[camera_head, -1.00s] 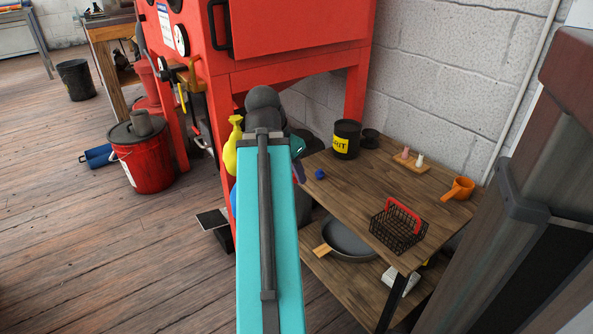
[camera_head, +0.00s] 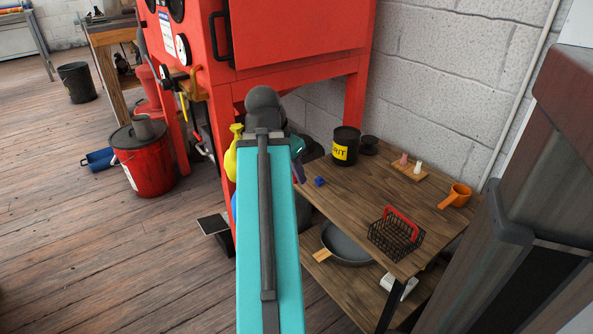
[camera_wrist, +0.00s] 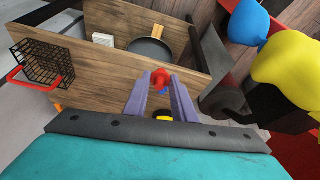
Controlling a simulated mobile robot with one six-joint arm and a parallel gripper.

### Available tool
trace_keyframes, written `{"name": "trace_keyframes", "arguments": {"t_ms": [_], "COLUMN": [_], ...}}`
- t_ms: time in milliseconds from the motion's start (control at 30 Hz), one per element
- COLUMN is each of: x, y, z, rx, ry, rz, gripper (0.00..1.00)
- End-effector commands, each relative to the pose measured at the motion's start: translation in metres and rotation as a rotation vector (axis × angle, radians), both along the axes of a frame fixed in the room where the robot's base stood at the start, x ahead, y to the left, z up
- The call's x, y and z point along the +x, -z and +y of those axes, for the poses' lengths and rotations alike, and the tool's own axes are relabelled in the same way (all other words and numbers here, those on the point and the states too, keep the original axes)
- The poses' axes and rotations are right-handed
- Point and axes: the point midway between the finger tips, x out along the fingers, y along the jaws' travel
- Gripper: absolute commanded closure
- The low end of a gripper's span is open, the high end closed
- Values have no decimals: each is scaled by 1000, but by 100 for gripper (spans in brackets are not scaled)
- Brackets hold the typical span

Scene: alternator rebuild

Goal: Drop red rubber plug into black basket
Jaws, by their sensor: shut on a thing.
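The red rubber plug (camera_wrist: 160,76) shows in the wrist view between the tips of my purple gripper fingers (camera_wrist: 162,92), which are shut on it. In the head view my gripper is mostly hidden behind my teal arm; only a bit of a purple finger (camera_head: 298,172) shows by the table's left edge, and the plug is hidden. The black wire basket (camera_head: 396,237) with a red handle stands near the table's front right edge. In the wrist view the basket (camera_wrist: 42,66) is at the upper left, well apart from my gripper.
On the wooden table (camera_head: 362,203) stand a grit can (camera_head: 345,146), a blue piece (camera_head: 319,182), an orange cup (camera_head: 455,196) and a small board with two plugs (camera_head: 409,171). A pan (camera_head: 347,244) lies on the lower shelf. A red cabinet (camera_head: 300,85) stands behind.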

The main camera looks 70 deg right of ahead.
Motion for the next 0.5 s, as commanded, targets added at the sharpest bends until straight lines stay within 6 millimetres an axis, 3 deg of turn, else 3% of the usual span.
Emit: {"name": "trace_keyframes", "arguments": {"t_ms": [300, 500], "x": [3, 26], "y": [0, 0], "z": [1, 5], "rx": [0, 5], "ry": [-9, -75], "rz": [0, -1], "gripper": [97, 97]}}
